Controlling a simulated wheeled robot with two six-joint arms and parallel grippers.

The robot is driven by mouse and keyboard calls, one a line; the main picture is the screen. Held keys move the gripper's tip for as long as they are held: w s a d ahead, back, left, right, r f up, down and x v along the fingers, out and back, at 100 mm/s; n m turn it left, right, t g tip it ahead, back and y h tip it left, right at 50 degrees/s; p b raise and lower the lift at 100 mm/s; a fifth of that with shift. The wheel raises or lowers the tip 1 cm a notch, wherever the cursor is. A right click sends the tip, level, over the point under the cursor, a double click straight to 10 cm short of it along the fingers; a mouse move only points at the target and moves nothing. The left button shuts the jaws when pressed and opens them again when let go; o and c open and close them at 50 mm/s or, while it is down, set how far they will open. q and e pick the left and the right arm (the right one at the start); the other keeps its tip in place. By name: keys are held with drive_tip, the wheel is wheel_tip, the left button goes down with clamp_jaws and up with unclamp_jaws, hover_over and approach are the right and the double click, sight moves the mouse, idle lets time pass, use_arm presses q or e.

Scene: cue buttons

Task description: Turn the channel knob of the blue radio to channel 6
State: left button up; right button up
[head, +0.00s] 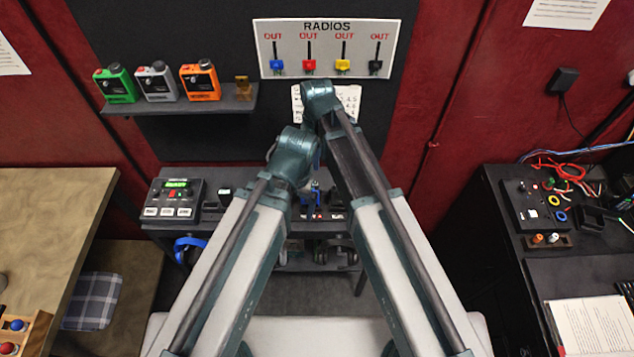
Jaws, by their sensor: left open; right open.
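No blue radio can be made out; my two arms cover the middle of the bench (155,218). A small blue patch (316,190) shows between the arms there, too hidden to name. No channel knob can be made out. On the wall board (350,27) marked RADIOS, blue, red, yellow and black pieces hang under OUT labels; the blue one (278,66) is at the left. Both arms reach forward over the bench, the right one higher in the picture. I cannot make out the fingers of either gripper behind the arm links.
A shelf (180,107) holds green (117,85), white (157,83) and orange (200,82) devices. A console (172,197) with a green display stands at the bench's left. A wooden table (50,215) is at left; a black desk (590,270) with wires is at right.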

sight(317, 183)
wheel_tip(317, 183, down, 13)
drive_tip(key=b, duration=1.2)
drive_tip(key=shift+w+r, duration=0.1)
drive_tip(key=shift+w, duration=0.05)
clamp_jaws()
